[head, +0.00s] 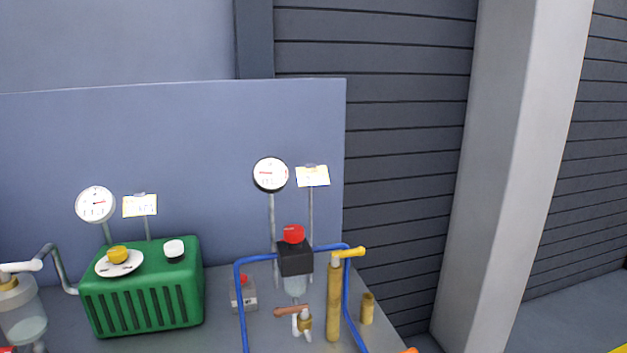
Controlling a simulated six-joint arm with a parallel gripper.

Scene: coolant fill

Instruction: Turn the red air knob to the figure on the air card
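The red air knob (293,233) sits on top of a black block (295,259) at the middle of the bench in the head view. A round gauge (270,174) with a white face and black rim stands on a thin post behind it. My gripper is not in view.
A green ribbed box (145,290) stands left, with a yellow knob (118,254) and white cap (174,249) on top. Blue hose (239,300) runs around the black block. A brass post (334,300) with a yellow handle (349,252) stands close right. A second gauge (95,204) and card (140,205) stand left.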

